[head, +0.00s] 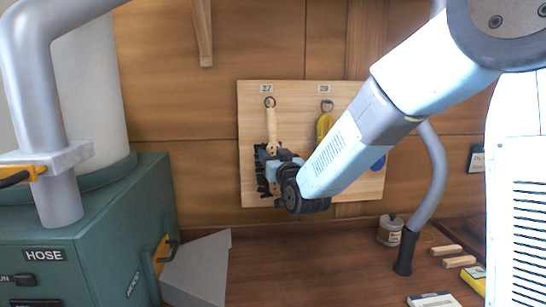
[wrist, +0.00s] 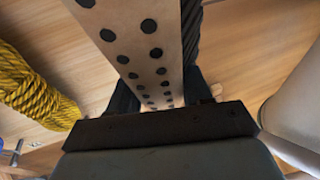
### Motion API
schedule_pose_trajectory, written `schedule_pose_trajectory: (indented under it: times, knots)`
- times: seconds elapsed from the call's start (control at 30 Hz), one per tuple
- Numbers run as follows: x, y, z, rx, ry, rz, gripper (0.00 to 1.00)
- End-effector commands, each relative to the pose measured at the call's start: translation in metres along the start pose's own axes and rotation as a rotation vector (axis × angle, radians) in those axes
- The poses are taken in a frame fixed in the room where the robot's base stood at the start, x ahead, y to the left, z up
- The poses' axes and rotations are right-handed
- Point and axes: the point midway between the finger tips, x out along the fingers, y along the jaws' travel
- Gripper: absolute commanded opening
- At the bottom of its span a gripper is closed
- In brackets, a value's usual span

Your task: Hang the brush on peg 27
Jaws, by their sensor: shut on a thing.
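The brush has a pale wooden handle (head: 271,125) that stands upright in front of the board, under the label 27 (head: 266,88). A dark ring (head: 269,101) shows at the handle's top, at peg 27; I cannot tell whether it is around the peg. My gripper (head: 272,157) is shut on the brush's lower part, where dark bristles show beside it. In the wrist view the brush's wooden block (wrist: 148,50), with rows of black dots, runs between the fingers. The peg itself is not clear to see.
The pegboard (head: 285,96) is on the wooden wall. A yellow rope coil (head: 324,124) hangs under label 29, also close by in the wrist view (wrist: 35,85). My arm hides the board's right part, where a blue thing (head: 379,163) peeks out. A green hose cabinet (head: 90,235) stands left.

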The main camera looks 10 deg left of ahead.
Motion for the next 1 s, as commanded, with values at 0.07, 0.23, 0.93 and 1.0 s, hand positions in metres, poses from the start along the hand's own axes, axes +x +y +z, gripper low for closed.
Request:
schedule_pose_trajectory:
  times: [0.07,0.23,0.93,1.0]
  knots:
    - [0.004,0.001,0.001,0.000,0.000,0.000,0.14]
    - [0.012,0.003,0.004,0.000,0.000,0.001,0.14]
    - [0.041,0.013,0.014,0.000,-0.001,0.001,0.14]
    - [0.043,0.013,0.015,0.000,-0.001,0.002,0.14]
